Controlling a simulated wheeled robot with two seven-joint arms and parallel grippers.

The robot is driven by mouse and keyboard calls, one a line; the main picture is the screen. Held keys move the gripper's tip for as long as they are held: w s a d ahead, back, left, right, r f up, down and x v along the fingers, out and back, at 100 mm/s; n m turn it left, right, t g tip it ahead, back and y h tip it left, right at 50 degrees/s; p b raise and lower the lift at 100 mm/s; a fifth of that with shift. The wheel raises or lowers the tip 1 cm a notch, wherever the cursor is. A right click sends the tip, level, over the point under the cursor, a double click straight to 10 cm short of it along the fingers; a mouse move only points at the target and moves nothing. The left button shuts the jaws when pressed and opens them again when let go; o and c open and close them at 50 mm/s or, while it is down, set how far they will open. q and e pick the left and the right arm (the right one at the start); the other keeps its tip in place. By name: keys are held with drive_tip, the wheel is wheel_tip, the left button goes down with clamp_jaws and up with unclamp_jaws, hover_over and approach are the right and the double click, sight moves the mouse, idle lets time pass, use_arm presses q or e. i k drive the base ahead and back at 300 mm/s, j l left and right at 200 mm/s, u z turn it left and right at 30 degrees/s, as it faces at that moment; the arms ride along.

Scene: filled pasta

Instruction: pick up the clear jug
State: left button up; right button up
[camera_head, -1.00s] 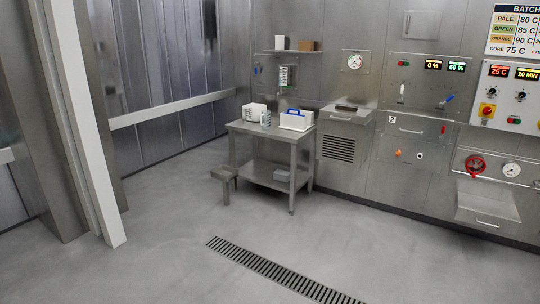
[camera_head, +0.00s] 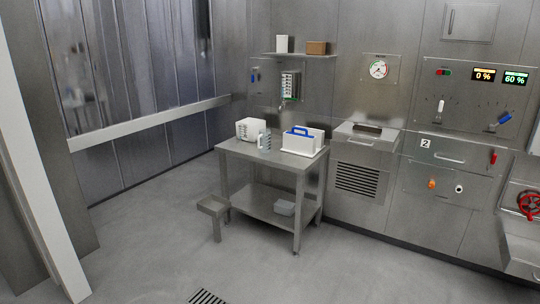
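A small pale, see-through-looking vessel with dark markings, which looks like the clear jug (camera_head: 264,141), stands on the top of a steel table (camera_head: 232,149). It is between a white box-like item (camera_head: 247,130) on its left and a white caddy with a blue handle (camera_head: 302,143) on its right. It is small in the picture, so its handle and contents cannot be made out. Neither of my grippers is in view.
A small steel tray on a post (camera_head: 213,206) stands at the table's front left. A wall shelf (camera_head: 297,55) hangs behind. Floor in front is clear, with a drain grate (camera_head: 207,297). A pale post (camera_head: 42,200) is at left.

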sight(264, 140)
drive_tip(key=i, duration=1.7)
drive_tip(key=i+j+z, duration=0.1)
drive_tip(key=i+z, duration=0.15)
drive_tip(key=i, duration=0.3)
drive_tip(key=i+j+z, duration=0.2)
drive_tip(key=i, duration=0.35)
drive_tip(key=i+j+z, duration=0.25)
drive_tip(key=i, duration=0.3)
drive_tip(key=i+j+z, duration=0.2)
drive_tip(key=i+j, duration=0.2)
drive_tip(key=i, duration=0.15)
